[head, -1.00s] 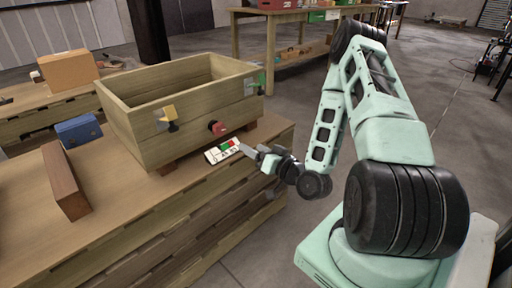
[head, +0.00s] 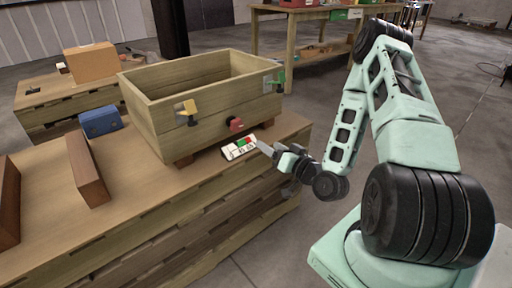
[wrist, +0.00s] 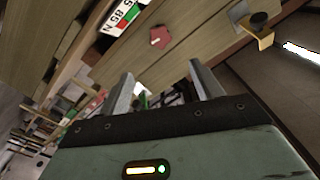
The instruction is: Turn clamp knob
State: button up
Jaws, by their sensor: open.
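A red knob (head: 235,124) sits low on the front face of a wooden box (head: 160,135); it also shows in the wrist view (wrist: 160,37). A yellow clamp piece (head: 187,110) is to its left on the same face, and a green one (head: 275,80) is near the box's right corner. My gripper (head: 268,150) is to the right of and a little below the red knob in the head view, apart from it. In the wrist view my gripper (wrist: 158,76) has its two fingers spread with nothing between them; the knob lies beyond the fingertips.
A white label card with red and green patches (head: 239,147) lies in front of the box on the wooden bench (head: 130,215). A blue block (head: 100,122) and brown wooden bars (head: 86,172) are at left. A cardboard box (head: 91,63) stands behind. Open floor lies right.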

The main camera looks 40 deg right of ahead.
jog(key=n, duration=0.4)
jog(key=n+b, duration=0.3)
jog(key=b, duration=0.4)
send_near(239, 126)
jog(key=w, duration=1)
jog(key=shift+w+a, duration=0.25)
jog(key=shift+w, duration=0.05)
jog(key=c, duration=1)
